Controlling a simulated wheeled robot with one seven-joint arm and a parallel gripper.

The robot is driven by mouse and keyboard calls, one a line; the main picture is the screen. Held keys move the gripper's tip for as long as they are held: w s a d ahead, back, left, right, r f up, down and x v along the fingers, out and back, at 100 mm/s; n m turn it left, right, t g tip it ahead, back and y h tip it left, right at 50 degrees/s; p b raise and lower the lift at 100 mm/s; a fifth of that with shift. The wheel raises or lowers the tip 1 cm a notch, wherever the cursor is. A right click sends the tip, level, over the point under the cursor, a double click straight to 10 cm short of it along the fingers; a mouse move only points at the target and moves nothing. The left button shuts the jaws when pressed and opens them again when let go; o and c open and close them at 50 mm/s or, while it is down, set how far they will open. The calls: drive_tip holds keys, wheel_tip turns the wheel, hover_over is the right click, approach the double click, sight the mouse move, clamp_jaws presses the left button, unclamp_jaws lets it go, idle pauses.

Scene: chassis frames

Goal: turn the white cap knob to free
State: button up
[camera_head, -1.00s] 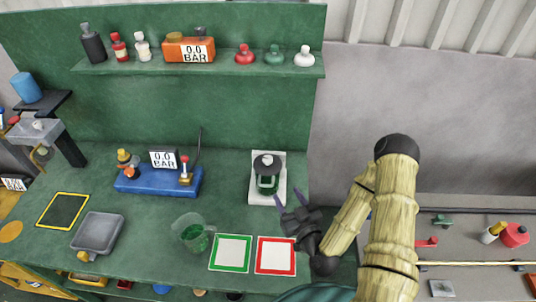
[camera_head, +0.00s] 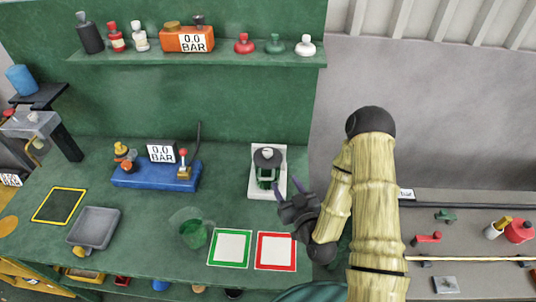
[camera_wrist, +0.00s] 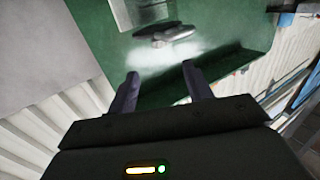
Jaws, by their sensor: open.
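A white-topped knob (camera_head: 305,46) stands at the right end of the green wall shelf, beside a green one and a red one. I cannot tell whether this is the task's knob. My gripper (camera_head: 287,188) is open and empty above the bench, just right of and in front of a device with a dark round cap (camera_head: 268,156) on a white base plate (camera_head: 256,190). The wrist view shows both open fingers (camera_wrist: 160,84) with nothing between them. Beyond them is a grey, blurred rounded part (camera_wrist: 165,35), apart from the fingers.
On the bench are a blue gauge block (camera_head: 150,178), a green-tinted jug (camera_head: 192,235), a grey tray (camera_head: 93,229), and green (camera_head: 230,266) and red (camera_head: 275,267) framed squares. An orange gauge box (camera_head: 173,40) is on the shelf. A grey side bench (camera_head: 440,250) is at right.

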drive_tip(key=w+b, duration=0.1)
drive_tip(key=b, duration=0.8)
approach(270, 154)
drive_tip(key=w, duration=0.2)
drive_tip(key=shift+a+f+b, duration=0.35)
drive_tip(key=shift+a+f, duration=0.05)
drive_tip(key=shift+a, duration=0.05)
drive_tip(key=b, duration=0.4)
drive_tip(key=shift+w+a+r+b, duration=0.1)
drive_tip(key=shift+w+a+b, duration=0.15)
drive_tip(key=shift+w+b, duration=0.05)
drive_tip(key=p+x, duration=0.1)
drive_tip(key=x, duration=0.3)
drive_tip(key=p+x, duration=0.1)
drive_tip(key=x, duration=0.3)
drive_tip(key=shift+w+a+r, duration=0.1)
drive_tip(key=shift+w+r, duration=0.15)
drive_tip(key=shift+w, duration=0.1)
drive_tip(key=c, duration=0.9)
